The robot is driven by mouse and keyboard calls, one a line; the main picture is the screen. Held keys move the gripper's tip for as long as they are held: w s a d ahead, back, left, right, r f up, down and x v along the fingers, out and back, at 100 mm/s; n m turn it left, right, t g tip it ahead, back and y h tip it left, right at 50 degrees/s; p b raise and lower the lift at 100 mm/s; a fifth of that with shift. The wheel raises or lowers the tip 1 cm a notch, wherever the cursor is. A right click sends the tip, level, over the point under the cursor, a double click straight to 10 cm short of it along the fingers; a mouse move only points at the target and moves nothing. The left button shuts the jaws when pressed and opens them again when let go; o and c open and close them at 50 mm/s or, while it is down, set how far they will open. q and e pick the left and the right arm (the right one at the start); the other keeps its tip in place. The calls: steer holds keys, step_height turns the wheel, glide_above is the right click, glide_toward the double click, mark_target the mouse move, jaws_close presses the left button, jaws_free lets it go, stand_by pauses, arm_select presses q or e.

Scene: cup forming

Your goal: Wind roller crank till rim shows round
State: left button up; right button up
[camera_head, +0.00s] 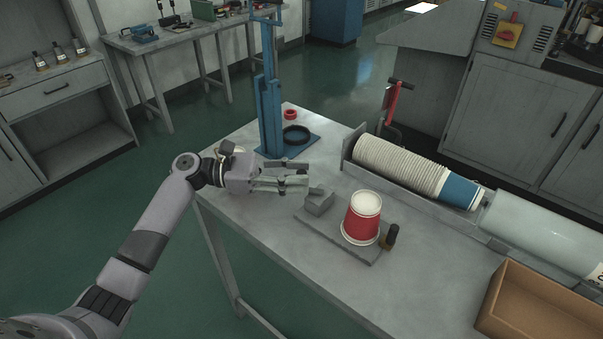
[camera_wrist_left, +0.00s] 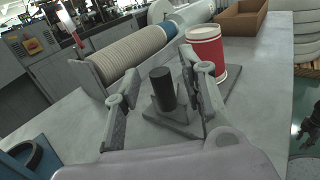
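A red paper cup (camera_head: 362,222) stands upside down on a flat grey base plate (camera_head: 318,236), its wide white rim at the bottom; it also shows in the wrist view (camera_wrist_left: 206,52). A grey block (camera_head: 319,203) sits on the plate between my left gripper and the cup. A small dark knob (camera_head: 391,236) is right of the cup. My left gripper (camera_head: 306,182) is open, just left of the block. In the wrist view a black cylindrical handle (camera_wrist_left: 163,88) appears between its spread fingers (camera_wrist_left: 193,76), with gaps on both sides.
A blue press stand (camera_head: 270,112) with a black ring (camera_head: 296,135) is behind my left gripper. A rack of stacked cups (camera_head: 400,167) runs along the far side toward a pale cylinder (camera_head: 545,228). An open cardboard box (camera_head: 535,305) is at the right.

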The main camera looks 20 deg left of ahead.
arm_select(q)
steer(key=v, duration=1)
steer(key=shift+s+a, duration=0.1)
steer(key=shift+a, duration=0.25)
steer(key=shift+s, duration=0.1)
